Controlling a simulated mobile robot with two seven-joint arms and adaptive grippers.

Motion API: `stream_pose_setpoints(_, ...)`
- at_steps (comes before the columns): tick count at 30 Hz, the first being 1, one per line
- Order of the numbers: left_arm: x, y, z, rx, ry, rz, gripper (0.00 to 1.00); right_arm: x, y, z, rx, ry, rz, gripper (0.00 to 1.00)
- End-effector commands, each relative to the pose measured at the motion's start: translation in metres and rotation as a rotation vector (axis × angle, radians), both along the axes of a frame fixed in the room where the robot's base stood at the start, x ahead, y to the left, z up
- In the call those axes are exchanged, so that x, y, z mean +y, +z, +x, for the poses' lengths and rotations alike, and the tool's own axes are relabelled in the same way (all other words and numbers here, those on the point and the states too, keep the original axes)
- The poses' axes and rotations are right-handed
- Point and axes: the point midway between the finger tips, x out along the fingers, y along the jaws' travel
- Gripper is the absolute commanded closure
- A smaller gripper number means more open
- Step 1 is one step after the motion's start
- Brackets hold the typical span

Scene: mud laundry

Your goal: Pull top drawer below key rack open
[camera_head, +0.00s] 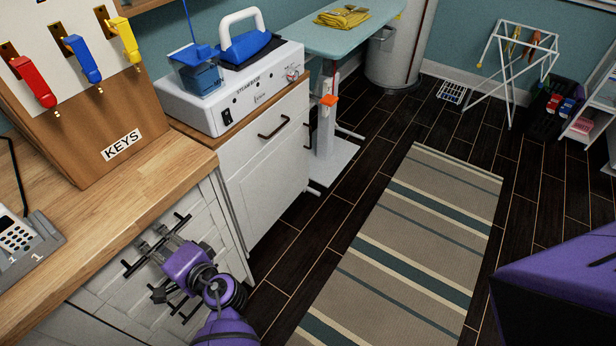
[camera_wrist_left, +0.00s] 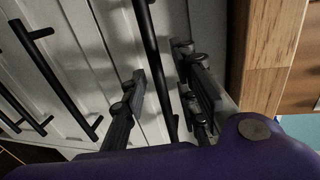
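The key rack (camera_head: 110,130) is a wooden stand with red, blue and yellow key tags and a KEYS label, on the wooden counter. Below the counter is a white cabinet with several black bar handles. The top drawer's handle (camera_head: 131,268) is partly covered by my left gripper (camera_head: 150,244); that drawer looks shut. In the left wrist view, my left gripper (camera_wrist_left: 160,65) has its fingers apart, one on each side of a black bar handle (camera_wrist_left: 148,35). Whether they touch the bar is unclear. My right gripper is not in view.
Lower handles (camera_wrist_left: 58,75) lie close beside the left gripper. A white cabinet (camera_head: 268,160) with a steam station (camera_head: 235,95) stands to the right, beside an ironing board (camera_head: 345,35). A striped rug (camera_head: 400,250) covers open floor. A drying rack (camera_head: 510,60) stands at the back.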

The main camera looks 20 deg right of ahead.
Motion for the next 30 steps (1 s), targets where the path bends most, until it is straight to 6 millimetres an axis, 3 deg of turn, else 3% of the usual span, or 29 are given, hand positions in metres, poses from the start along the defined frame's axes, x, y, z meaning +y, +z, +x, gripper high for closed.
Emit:
stream_pose_setpoints(9,-0.0011,-0.0001,-0.0004,0.000,0.000,0.000,0.72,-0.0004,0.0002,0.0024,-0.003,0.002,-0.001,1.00)
stream_pose_setpoints(16,-0.0010,0.0000,-0.0003,0.000,0.000,0.000,1.00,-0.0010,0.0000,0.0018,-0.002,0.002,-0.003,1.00)
stream_pose_setpoints(30,0.0007,-0.0002,-0.0004,0.000,0.000,0.000,1.00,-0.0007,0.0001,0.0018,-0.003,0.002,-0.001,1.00)
